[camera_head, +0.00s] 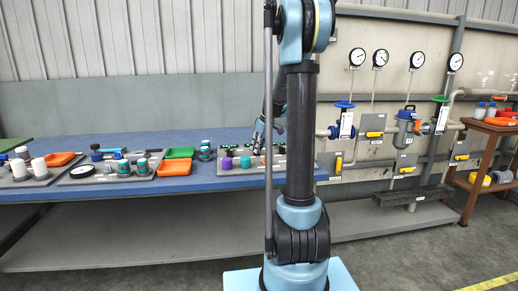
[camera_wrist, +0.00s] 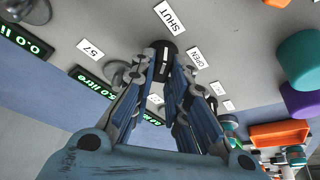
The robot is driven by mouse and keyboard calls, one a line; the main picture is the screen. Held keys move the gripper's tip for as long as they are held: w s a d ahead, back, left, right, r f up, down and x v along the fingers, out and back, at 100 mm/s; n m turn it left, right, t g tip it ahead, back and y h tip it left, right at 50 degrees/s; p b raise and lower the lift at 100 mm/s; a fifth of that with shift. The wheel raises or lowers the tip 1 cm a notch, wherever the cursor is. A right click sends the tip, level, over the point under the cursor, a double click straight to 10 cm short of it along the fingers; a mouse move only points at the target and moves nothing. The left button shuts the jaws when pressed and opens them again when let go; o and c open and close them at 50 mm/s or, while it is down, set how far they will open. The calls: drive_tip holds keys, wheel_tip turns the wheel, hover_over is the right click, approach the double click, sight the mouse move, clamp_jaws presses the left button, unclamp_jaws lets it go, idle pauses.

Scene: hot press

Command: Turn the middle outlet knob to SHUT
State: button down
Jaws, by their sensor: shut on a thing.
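In the wrist view, a round black knob (camera_wrist: 163,60) with a white mark on its face sits on a grey panel (camera_wrist: 110,20). A white SHUT label (camera_wrist: 170,17) lies above the knob and an OPEN label (camera_wrist: 195,55) to its right. The white mark runs roughly up and down in the picture; which end is the pointer I cannot tell. My gripper (camera_wrist: 168,66) has its fingers on either side of the knob and is shut on it. In the head view, my arm hides most of the knob area.
Other knobs (camera_wrist: 118,73) and green displays (camera_wrist: 95,83) stand left of the knob. Purple (camera_wrist: 303,98) and teal cylinders (camera_wrist: 300,55) and an orange tray (camera_wrist: 278,134) lie to the right. The blue bench (camera_head: 215,184) carries more parts; gauges and valves line the wall.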

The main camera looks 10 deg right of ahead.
drive_tip(key=shift+s+d+f+n, duration=0.1)
drive_tip(key=shift+s+f+n, duration=0.05)
drive_tip(key=shift+n, duration=0.35)
drive_tip(key=c, duration=1.6)
unclamp_jaws()
drive_tip(key=shift+o, duration=0.2)
drive_tip(key=v, duration=1.1)
drive_tip(key=shift+d+r, duration=0.2)
drive_tip(key=shift+r, duration=0.2)
